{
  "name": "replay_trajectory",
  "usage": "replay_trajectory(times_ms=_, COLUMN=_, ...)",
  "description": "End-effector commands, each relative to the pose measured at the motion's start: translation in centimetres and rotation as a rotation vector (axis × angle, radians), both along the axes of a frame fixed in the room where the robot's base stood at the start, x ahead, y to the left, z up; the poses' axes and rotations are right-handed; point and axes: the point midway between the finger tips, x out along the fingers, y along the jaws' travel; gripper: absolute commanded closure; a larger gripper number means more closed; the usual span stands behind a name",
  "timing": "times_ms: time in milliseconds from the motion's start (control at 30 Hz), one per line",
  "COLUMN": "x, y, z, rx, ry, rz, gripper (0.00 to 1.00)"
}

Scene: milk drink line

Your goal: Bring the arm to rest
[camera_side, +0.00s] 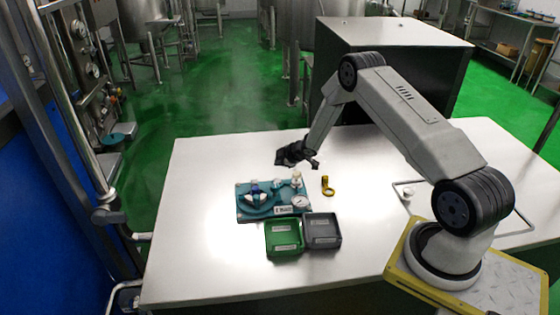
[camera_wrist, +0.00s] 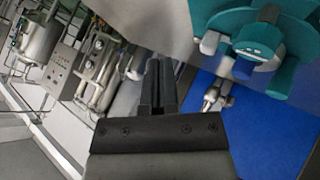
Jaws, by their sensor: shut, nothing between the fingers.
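My gripper (camera_side: 297,155) hangs above the steel table (camera_side: 210,172), behind and a little above the teal fixture in the side view. It also shows in the wrist view (camera_wrist: 158,68), with its two dark fingers together and nothing between them. My arm reaches from its base at the right edge of the table, bent at the elbow. The teal fixture (camera_side: 266,208) carries a round gauge, a blue and white part and small upright fittings. Part of it shows at the upper right of the wrist view (camera_wrist: 290,75).
A green tray (camera_side: 284,252) and a grey tray (camera_side: 322,244) sit side by side in front of the fixture. A yellow ring-shaped part (camera_side: 327,186) lies to its right. The table's left side is clear. A dark steel-topped cabinet (camera_side: 395,35) stands behind the table.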

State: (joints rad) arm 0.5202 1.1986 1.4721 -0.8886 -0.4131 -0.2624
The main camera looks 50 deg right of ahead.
Motion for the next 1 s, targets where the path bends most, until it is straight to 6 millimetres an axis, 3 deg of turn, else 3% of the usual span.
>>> replay_trajectory(times_ms=267, x=-0.2, y=2.6, z=4.0, rx=0.03, ry=0.04, rz=-0.077, gripper=1.0)
replay_trajectory(times_ms=467, x=-1.4, y=5.7, z=7.8, rx=0.07, ry=0.091, rz=-0.163, gripper=1.0)
replay_trajectory(times_ms=767, x=-5.2, y=10.8, z=12.8, rx=0.145, ry=0.175, rz=-0.292, gripper=1.0)
replay_trajectory(times_ms=1000, x=-9.6, y=15.0, z=15.9, rx=0.21, ry=0.252, rz=-0.388, gripper=1.0)
